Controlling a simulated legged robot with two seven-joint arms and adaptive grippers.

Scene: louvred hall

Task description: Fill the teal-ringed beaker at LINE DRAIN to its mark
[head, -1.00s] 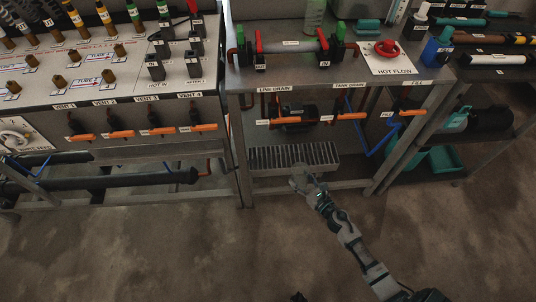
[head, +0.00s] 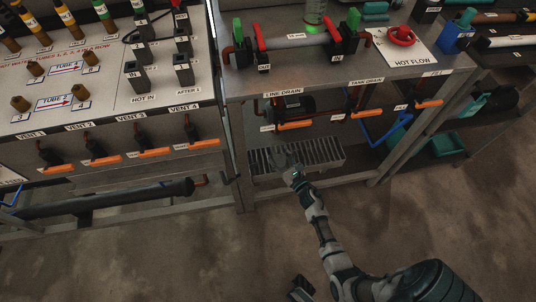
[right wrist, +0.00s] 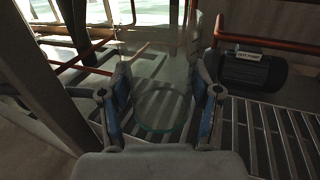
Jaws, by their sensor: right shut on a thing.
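My right gripper (head: 284,163) is low at the left part of the grated tray, below the LINE DRAIN label (head: 283,93). In the right wrist view its two fingers (right wrist: 160,112) are shut on a clear glass beaker (right wrist: 160,85), one on each side. A faint greenish ring shows on the glass; I see no liquid level or mark clearly. In the head view the beaker is too faint and small to make out well. The LINE DRAIN valve has an orange handle (head: 295,126), lying sideways. My left gripper is not clearly in view.
The slatted metal tray (head: 322,152) sits on the lower shelf. TANK DRAIN (head: 366,81) and FILL valves with orange handles are to the right. Table legs (head: 400,155) flank the tray. A dark motor-like unit (right wrist: 252,70) stands close to the right in the wrist view.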

